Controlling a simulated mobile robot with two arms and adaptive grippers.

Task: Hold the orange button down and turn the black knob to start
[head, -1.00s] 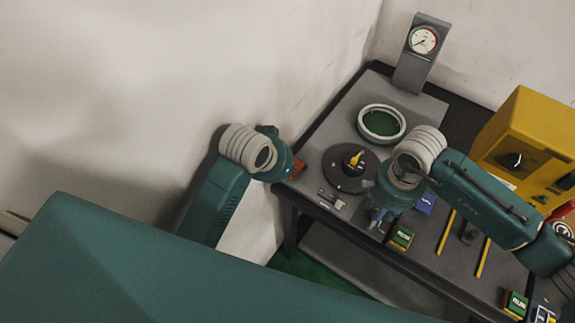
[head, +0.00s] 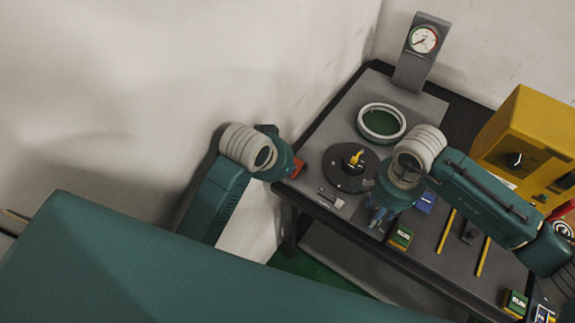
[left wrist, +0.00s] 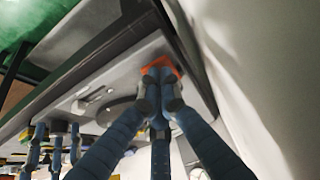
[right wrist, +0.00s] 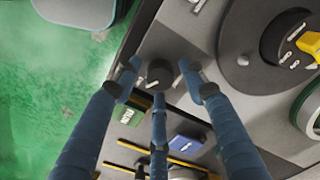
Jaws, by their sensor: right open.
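The orange button (head: 297,168) is at the left front corner of the grey bench. In the left wrist view, orange (left wrist: 165,66) shows just beyond the fingertips. My left gripper (left wrist: 160,84) has its fingers drawn together, with the tips at the button. Whether the button is pressed down cannot be told. The black knob (right wrist: 158,73) stands on the bench's front edge area, seen in the right wrist view. My right gripper (right wrist: 160,82) is open, with its fingertips spread around the knob and gaps beside it. In the head view, my right gripper (head: 378,215) hides the knob.
A round black plate with a yellow piece (head: 357,157), a pale ring (head: 382,122) and a gauge (head: 423,40) stand behind. Right of my right gripper are a green box (head: 401,237), a blue box (head: 425,202), yellow strips (head: 446,231) and a yellow cabinet (head: 530,135).

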